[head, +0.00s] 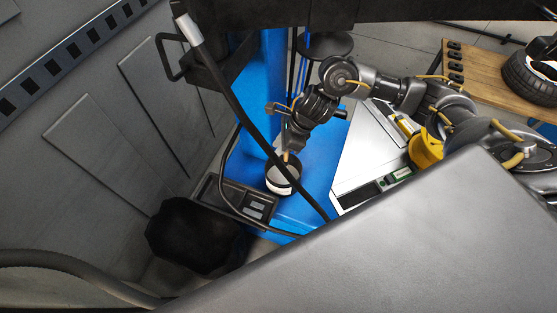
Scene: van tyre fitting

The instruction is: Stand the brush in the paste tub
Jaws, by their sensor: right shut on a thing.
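The paste tub (282,179) is a small round pot with a pale inside, standing on the blue surface in the middle of the head view. My right gripper (288,149) is just above it, pointing down, shut on the brush (286,158). Only a short tan piece of the brush shows below the jaws, over the tub's opening. I cannot tell whether its lower end touches the paste or the tub. My left gripper is not in view.
A dark tray (232,197) lies left of the tub. A white panel (362,157) with tools is to the right. A wooden bench (487,73) with a tyre (530,80) stands at the far right.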

